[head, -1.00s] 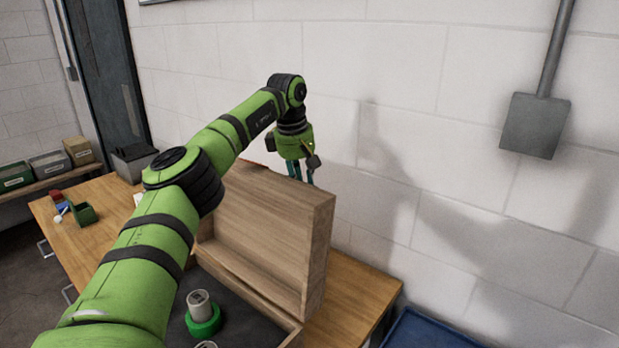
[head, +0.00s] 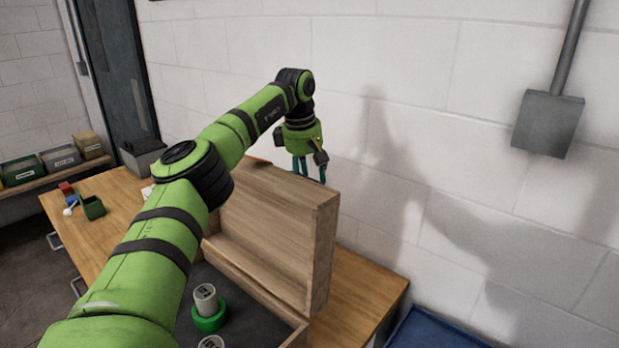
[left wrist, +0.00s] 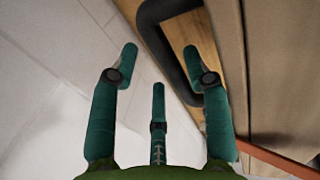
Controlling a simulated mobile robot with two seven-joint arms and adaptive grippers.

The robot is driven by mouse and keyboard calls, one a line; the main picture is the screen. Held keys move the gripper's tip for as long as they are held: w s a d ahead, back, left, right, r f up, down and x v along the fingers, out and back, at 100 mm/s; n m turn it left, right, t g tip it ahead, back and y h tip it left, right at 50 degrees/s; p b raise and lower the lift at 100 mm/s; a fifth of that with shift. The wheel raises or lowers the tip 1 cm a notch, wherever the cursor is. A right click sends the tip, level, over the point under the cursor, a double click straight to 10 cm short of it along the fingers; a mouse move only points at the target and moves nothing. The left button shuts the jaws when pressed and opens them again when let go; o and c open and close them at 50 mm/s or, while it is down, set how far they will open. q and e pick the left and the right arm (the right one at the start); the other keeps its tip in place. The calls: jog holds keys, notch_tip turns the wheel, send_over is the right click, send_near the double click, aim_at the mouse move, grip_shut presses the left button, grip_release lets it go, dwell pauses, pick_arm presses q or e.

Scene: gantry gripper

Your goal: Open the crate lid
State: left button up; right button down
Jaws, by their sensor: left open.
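The wooden crate lid (head: 265,225) stands raised, roughly upright, at the back of the crate (head: 262,298). The crate's dark inside shows below it. My left gripper (head: 309,172) is behind the lid's top edge, on the wall side, pointing down; its lower fingers are partly hidden by the lid. In the left wrist view, the teal fingers (left wrist: 165,65) are spread with nothing between them. The lid's wood (left wrist: 285,75) fills the right side there, beside the fingers. I cannot tell whether a finger touches it. My right gripper is out of view.
A grey can (head: 205,297) sits in a green ring inside the crate. A dark handle-like bar (left wrist: 168,45) lies beyond my fingers. The block wall (head: 420,150) is close behind. A blue tray (head: 430,332) is at lower right; small items (head: 92,207) stand on the table's left.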

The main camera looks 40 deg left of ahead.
pick_arm(q)
notch_tip(320, 180, up, 11)
jog(key=s, duration=0.2)
jog(key=shift+f, duration=0.15)
